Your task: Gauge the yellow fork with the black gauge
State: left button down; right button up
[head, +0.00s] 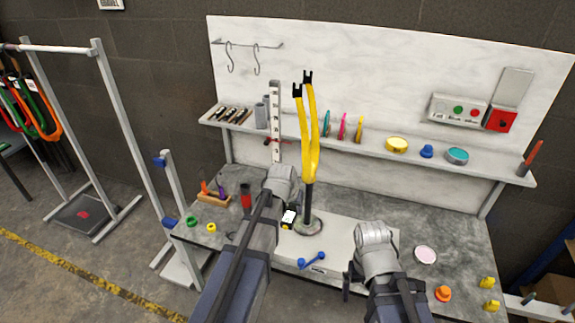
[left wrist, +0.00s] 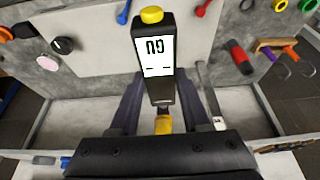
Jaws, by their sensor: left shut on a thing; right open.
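The yellow fork (head: 314,150) stands upright in the head view, its two black-tipped legs up and its dark stem in a round grey holder (head: 313,229) on the bench. The black gauge (head: 287,220) is low beside the stem, apart from the fork's legs. In the left wrist view the gauge (left wrist: 165,87) shows a lit white screen, its characters hard to read, and a yellow knob. My left gripper (left wrist: 160,108) is shut on the gauge; its fingers are mostly hidden in the head view. My right gripper (head: 352,277) is open and empty over the bench's front.
A white upright ruler (head: 275,110) stands behind, left of the fork. A shelf (head: 365,152) with small parts runs along the back panel. A blue dumbbell-shaped piece (head: 311,260), an orange knob (head: 443,293) and a pink disc (head: 426,254) lie on the bench.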

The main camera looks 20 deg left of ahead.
pick_arm(q)
jog(key=w+r+p+v, duration=0.1)
jog(key=w+p+v, duration=0.2)
jog(key=p+v, duration=1.2)
jog(key=shift+r, duration=1)
jog(key=shift+s+d, duration=0.1)
jog(key=shift+s, duration=0.05)
jog(key=shift+w+d, duration=0.1)
jog(key=shift+w, duration=2.5)
jog(key=shift+w, duration=0.9)
jog(key=shift+s, duration=0.15)
jog(key=s, duration=0.7)
jog(key=shift+s, duration=0.35)
